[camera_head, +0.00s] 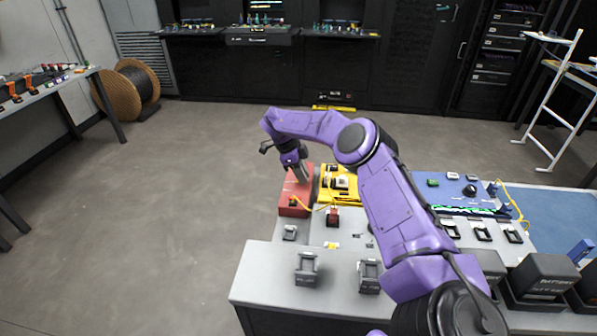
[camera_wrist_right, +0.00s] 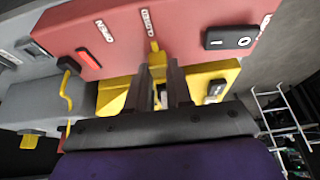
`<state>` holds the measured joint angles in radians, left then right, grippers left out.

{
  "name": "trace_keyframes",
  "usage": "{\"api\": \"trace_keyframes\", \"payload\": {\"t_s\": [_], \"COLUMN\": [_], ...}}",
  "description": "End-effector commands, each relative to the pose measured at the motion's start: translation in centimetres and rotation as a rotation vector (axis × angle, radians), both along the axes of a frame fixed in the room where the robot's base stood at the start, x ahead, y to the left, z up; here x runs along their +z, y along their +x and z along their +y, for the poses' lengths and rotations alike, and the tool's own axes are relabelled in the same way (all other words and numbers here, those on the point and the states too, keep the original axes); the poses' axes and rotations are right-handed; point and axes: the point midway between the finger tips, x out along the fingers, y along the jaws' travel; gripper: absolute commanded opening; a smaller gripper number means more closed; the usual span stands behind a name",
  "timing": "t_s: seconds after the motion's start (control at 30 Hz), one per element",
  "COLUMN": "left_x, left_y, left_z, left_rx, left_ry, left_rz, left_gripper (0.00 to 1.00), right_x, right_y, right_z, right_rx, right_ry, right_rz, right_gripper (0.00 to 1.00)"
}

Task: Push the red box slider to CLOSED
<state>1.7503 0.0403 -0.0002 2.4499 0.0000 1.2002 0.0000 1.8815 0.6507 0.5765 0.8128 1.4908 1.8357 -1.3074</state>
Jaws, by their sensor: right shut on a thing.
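The red box (camera_head: 297,190) stands at the left back of the workbench, and its red face fills the top of the right wrist view (camera_wrist_right: 190,30). White labels OPEN (camera_wrist_right: 104,31) and CLOSED (camera_wrist_right: 148,22) are on that face. The yellow slider (camera_wrist_right: 156,58) of the red box is below the CLOSED label. My right gripper (camera_head: 302,174) reaches down to the box. In the right wrist view, its dark fingers (camera_wrist_right: 160,80) lie close on both sides of the yellow slider. Their tips partly hide its lower part. My left gripper is not in view.
A black rocker switch (camera_wrist_right: 230,37) is on the red face to the right. A yellow case (camera_head: 340,184) stands right beside the red box. Grey holders (camera_head: 306,268) sit at the bench front. My right arm spans the bench, hiding its middle.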

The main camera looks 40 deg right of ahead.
Motion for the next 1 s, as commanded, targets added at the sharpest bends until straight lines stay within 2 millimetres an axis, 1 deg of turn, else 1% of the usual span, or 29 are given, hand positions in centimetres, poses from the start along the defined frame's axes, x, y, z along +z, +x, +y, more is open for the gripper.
{"api": "trace_keyframes", "payload": {"t_s": [0.17,0.2,0.23,0.67,0.73,0.77,0.87,1.0], "left_x": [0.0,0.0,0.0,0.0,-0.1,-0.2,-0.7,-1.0], "left_y": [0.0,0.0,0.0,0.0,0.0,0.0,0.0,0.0], "left_z": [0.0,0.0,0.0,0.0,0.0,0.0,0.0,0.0], "left_rx": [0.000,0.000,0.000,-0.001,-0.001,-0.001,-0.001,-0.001], "left_ry": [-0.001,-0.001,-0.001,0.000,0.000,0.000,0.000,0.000], "left_rz": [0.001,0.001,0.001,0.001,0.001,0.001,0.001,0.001], "left_gripper": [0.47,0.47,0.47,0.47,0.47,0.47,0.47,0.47], "right_x": [0.3,0.3,0.3,0.3,0.5,0.8,2.4,5.7], "right_y": [0.3,0.3,0.3,0.0,0.2,0.3,0.9,1.9], "right_z": [0.1,0.1,0.1,-0.1,0.0,0.1,0.5,1.4], "right_rx": [0.005,0.005,0.005,-0.001,0.000,0.002,0.001,0.000], "right_ry": [-0.002,-0.002,-0.002,-0.002,-0.003,-0.003,-0.004,-0.005], "right_rz": [-0.008,-0.008,-0.008,-0.005,-0.006,-0.007,-0.010,-0.010], "right_gripper": [0.00,0.27,0.32,0.32,0.32,0.32,0.32,0.32]}}
